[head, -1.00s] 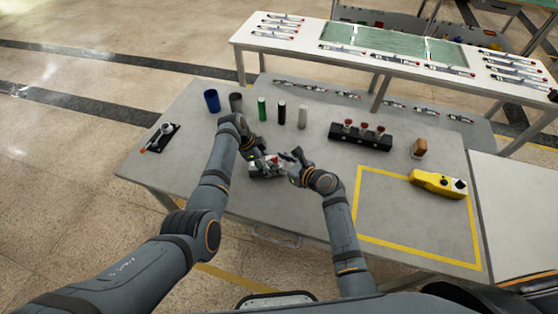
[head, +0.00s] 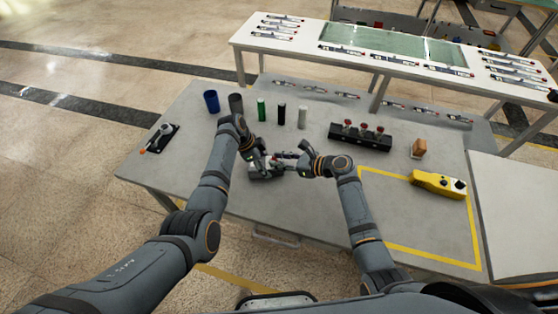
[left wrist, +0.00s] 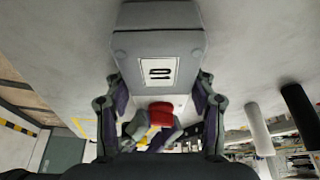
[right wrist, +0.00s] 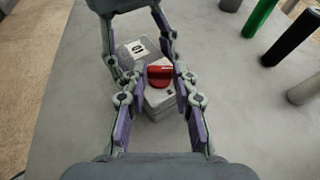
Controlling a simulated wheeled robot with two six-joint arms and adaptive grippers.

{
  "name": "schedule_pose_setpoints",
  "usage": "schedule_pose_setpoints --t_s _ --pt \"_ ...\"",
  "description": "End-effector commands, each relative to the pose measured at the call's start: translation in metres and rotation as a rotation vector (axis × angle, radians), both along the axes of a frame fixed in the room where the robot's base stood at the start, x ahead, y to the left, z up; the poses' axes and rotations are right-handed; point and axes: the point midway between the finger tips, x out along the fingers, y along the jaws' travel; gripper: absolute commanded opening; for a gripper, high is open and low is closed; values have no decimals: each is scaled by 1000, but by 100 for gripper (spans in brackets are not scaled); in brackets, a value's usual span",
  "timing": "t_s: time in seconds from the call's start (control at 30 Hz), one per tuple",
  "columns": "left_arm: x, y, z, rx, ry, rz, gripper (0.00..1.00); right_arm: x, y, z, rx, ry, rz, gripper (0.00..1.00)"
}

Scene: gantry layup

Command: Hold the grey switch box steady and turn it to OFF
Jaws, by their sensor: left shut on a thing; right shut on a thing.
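The grey switch box (head: 266,172) is on the table, front and left of middle. My left gripper (left wrist: 160,88) is shut on the box, one finger along each side. The box's pale label (left wrist: 159,71) with dark marks shows in the left wrist view. The red knob (right wrist: 160,76) is on the box. My right gripper (right wrist: 158,82) is shut on the knob, its fingers at either end of the red bar. The knob also shows in the left wrist view (left wrist: 161,114). I cannot tell which mark the knob points to.
Several cylinders, including a blue cup (head: 211,101) and a green one (head: 261,109), stand behind the box. A black block with red knobs (head: 360,137) and a yellow control box (head: 438,184) are to the right. The yellow-taped area is mostly bare.

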Motion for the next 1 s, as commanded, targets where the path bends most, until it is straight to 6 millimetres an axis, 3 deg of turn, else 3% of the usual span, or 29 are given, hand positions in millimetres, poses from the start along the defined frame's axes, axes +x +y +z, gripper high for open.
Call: schedule_pose_setpoints --t_s 0.5,1.0 --pt "0 -1 2 -4 0 -3 14 12 -6 -1 -6 0 419 0" --pt "-1 -2 2 -6 2 -5 14 16 -8 -2 -10 0 573 0"
